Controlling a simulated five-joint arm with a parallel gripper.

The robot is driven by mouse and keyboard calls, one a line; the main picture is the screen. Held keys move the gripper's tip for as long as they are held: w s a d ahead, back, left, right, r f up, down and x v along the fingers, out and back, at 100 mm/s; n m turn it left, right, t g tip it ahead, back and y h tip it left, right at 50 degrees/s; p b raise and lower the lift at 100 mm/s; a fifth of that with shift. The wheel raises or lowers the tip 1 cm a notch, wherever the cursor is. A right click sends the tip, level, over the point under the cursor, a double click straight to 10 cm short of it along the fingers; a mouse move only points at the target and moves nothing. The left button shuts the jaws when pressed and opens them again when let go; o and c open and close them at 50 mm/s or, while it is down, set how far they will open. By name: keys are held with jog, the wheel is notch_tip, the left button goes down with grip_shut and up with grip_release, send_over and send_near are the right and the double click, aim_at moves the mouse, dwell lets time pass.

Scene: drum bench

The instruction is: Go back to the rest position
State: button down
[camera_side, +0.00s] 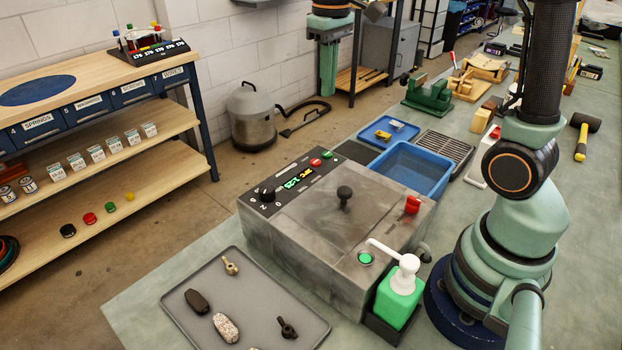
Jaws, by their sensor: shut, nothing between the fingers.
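My gripper (328,92) hangs at the top middle of the side view, pointing down, with its green fingers together and nothing between them. It appears well above the bench, against the wall and floor behind, and touches nothing I can see. My wrist above it is cut off by the top edge. My arm's base and upper arm stand at the right, and the upper arm runs out of the top of the picture. The grey machine box (330,225) stands in the middle of the bench, with a black knob (344,194) on its closed-looking top.
A grey tray (200,275) with several small parts lies front left. A green pump bottle (398,290) stands between machine and arm base. A blue bin (440,160), blue tray (372,130) and green vise (428,97) stand behind. A mallet (583,130) lies right.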

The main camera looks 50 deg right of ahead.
dwell(0.4)
jog(key=s+a+t, duration=0.5)
jog(key=s, duration=0.4)
jog(key=shift+s+f, duration=0.4)
